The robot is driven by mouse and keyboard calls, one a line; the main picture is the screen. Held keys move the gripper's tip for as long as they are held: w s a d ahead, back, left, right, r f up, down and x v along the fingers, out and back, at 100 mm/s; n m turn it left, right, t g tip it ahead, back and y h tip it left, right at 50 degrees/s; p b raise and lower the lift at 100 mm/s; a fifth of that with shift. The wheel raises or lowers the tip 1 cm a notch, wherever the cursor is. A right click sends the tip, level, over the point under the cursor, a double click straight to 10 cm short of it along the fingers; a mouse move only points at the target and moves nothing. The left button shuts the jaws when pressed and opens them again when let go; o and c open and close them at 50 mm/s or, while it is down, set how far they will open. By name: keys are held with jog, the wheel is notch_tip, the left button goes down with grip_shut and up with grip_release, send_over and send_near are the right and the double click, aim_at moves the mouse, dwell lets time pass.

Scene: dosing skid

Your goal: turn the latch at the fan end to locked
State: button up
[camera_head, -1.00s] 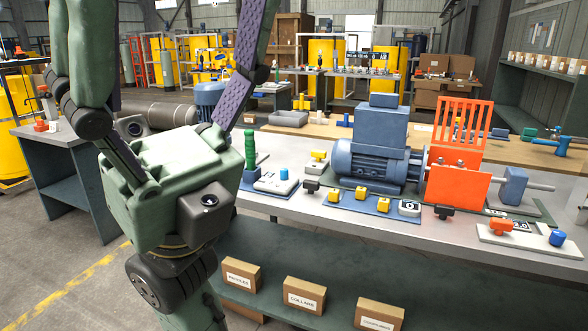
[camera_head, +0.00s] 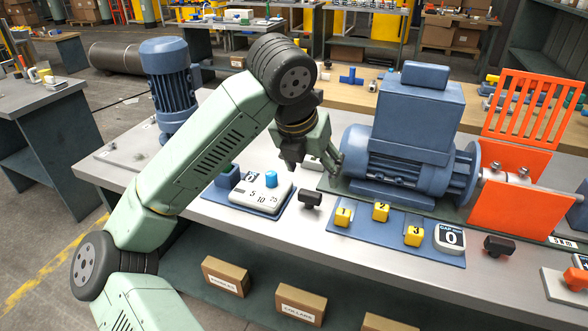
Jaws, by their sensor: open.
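The blue motor (camera_head: 405,140) stands on the bench, its rounded fan end at the left. My gripper (camera_head: 313,160) is open, fingers pointing down, just left of that fan end. Part of a small white plate (camera_head: 311,164) shows beneath and behind the fingers. The latch handle there is hidden by my gripper, so I cannot tell its position or whether a finger touches it. Another latch with an orange handle (camera_head: 576,278) sits on a pale plate at the right edge.
A dial block (camera_head: 262,190) stands left of a black knob (camera_head: 311,200). Yellow numbered blocks (camera_head: 381,211) and a counter (camera_head: 449,238) sit on a blue plate before the motor. An orange guard (camera_head: 509,190) stands at right. A blue upright unit (camera_head: 169,85) is behind my arm.

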aim_at(309, 193)
jog(key=shift+y, duration=0.4)
jog(key=p+x, duration=0.1)
jog(key=x, duration=0.2)
jog(key=a+p+x, duration=0.1)
jog(key=x, duration=0.7)
jog(key=shift+w+a+f+p, duration=0.1)
jog(key=shift+w+a+p, duration=0.1)
jog(key=shift+a+p, duration=0.15)
jog(key=c, duration=1.1)
